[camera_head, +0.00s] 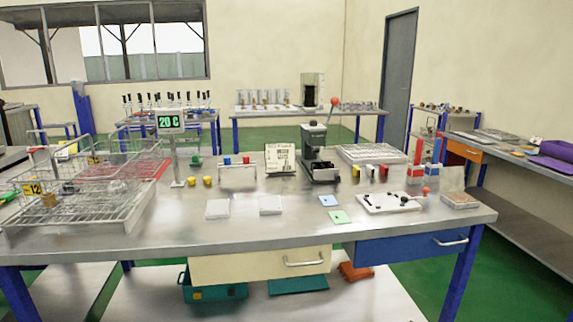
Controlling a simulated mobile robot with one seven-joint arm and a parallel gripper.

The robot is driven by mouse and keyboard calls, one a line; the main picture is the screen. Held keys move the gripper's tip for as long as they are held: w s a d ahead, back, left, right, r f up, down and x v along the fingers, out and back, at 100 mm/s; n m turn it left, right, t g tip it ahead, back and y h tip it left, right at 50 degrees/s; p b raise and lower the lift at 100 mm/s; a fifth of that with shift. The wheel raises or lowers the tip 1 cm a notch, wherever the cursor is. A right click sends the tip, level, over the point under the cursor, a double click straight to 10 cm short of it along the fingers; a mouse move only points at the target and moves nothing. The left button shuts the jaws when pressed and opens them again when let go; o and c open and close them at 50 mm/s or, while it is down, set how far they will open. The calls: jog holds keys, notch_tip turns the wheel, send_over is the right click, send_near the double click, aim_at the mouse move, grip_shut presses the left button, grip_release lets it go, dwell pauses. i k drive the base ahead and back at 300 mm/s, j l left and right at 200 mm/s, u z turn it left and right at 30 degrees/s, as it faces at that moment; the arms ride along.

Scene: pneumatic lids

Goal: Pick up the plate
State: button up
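Several flat pale plate-like pieces lie in the middle of the steel table (300,232), near its front. One white plate (217,208) is at the left of this group, and another (270,205) is at the right. A fainter pale piece (244,204) lies between them. A white board (390,202) with small dark parts on it lies farther right. I cannot tell which of these is the task's plate. My gripper is not in view.
Wire racks (75,213) fill the table's left end. A dark press (318,155) with a red knob stands at the back middle, beside a framed sign (280,160). Blue (328,200) and green (341,217) cards lie right of the plates. The table's front strip is clear.

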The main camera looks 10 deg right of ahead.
aim_at(267, 205)
jog(key=z, duration=0.4)
jog(key=j+z, duration=0.75)
jog(key=j, duration=0.15)
jog(key=j+z, duration=0.15)
jog(key=j, duration=0.4)
jog(key=k+j+z, duration=0.15)
jog(key=j, duration=0.35)
jog(key=k+j, duration=0.1)
jog(key=j, duration=0.35)
jog(key=k+j, duration=0.1)
jog(key=j, duration=0.35)
jog(key=k+j, duration=0.1)
jog(key=j, duration=0.4)
jog(key=k+j, duration=0.1)
jog(key=j, duration=0.35)
jog(key=z, duration=0.05)
